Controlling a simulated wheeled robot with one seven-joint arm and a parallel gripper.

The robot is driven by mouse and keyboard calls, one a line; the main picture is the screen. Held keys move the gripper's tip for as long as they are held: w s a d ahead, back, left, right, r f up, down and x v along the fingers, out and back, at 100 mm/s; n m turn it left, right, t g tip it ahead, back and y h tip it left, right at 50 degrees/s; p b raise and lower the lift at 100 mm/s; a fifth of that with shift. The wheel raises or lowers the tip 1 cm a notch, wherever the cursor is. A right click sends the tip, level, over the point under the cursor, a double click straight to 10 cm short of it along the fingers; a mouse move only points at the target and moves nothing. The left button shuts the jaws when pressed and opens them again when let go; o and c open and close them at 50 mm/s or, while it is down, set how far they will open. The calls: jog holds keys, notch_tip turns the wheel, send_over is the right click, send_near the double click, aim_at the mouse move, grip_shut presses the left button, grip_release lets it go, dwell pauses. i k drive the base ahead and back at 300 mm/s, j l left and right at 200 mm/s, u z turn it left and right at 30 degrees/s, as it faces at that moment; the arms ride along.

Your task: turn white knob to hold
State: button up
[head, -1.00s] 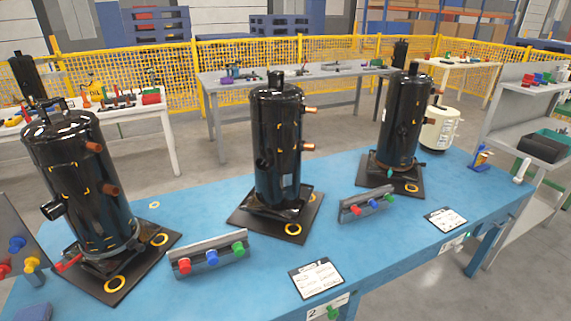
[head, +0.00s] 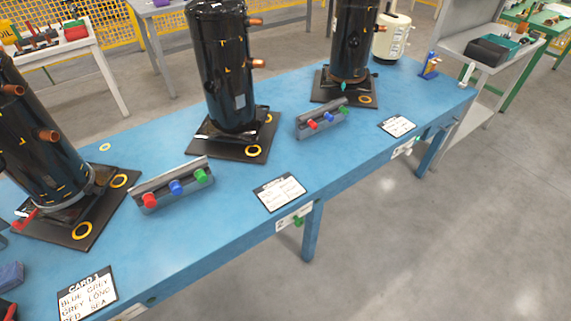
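A small white knob-like piece (head: 466,74) stands at the far right end of the blue workbench (head: 345,180). It is too small to tell its exact shape, its setting or any markings. A white label plate (head: 290,217) with a green knob (head: 298,221) is on the bench's front edge. Another white label plate (head: 403,149) is farther right on the same edge, too small to read. My gripper is not in view.
Black compressors (head: 224,75) stand on dark base plates along the bench. Between them sit grey blocks (head: 172,185) with red, blue and green knobs. Cards (head: 279,192) lie near the front edge. The floor (head: 430,230) in front of the bench is clear.

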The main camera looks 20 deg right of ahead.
aim_at(408, 151)
jog(key=i+l, duration=0.25)
jog(key=l, duration=0.2)
jog(key=i+l, duration=0.25)
jog(key=l, duration=0.2)
jog(key=i+l, duration=0.25)
jog(key=l, duration=0.2)
jog(key=z, duration=0.05)
